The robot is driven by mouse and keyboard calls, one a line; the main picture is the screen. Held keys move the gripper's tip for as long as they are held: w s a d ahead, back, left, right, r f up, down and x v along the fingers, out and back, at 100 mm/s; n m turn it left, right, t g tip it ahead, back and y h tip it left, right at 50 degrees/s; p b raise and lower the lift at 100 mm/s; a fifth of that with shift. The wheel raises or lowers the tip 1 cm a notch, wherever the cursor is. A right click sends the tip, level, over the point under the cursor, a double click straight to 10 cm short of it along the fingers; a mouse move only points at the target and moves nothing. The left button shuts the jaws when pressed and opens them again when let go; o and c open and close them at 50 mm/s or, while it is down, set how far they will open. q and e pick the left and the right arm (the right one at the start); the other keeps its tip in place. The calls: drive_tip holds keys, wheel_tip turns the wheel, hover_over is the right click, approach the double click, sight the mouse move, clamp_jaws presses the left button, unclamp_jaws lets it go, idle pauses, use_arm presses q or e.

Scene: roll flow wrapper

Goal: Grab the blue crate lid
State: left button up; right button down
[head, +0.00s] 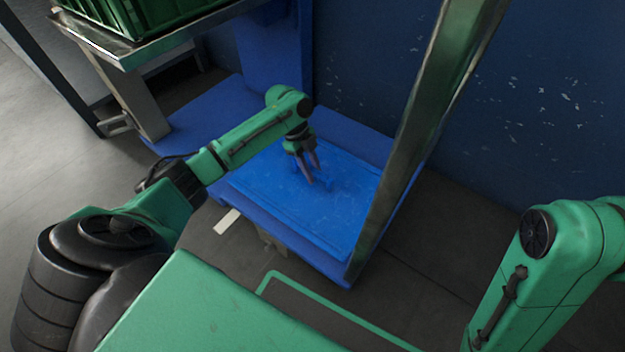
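The blue crate lid (290,215) is a flat blue panel lying on a blue platform, in the middle of the head view. A small raised blue part, possibly a handle, shows on it near my fingertips. My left gripper (309,168) points down over the lid's upper part, its two fingers around or close above that raised part. The fingers look slightly apart; I cannot tell whether they touch it. My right arm shows at the right edge, but its gripper is out of view.
A metal post (412,140) rises at the platform's right side. A green crate (140,12) stands on a metal-edged shelf (122,52) at the upper left. A scuffed dark blue wall (540,110) is behind. Grey floor (450,240) is clear right of the post.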

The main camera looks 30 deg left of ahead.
use_arm(q)
clamp_jaws()
idle(1.2)
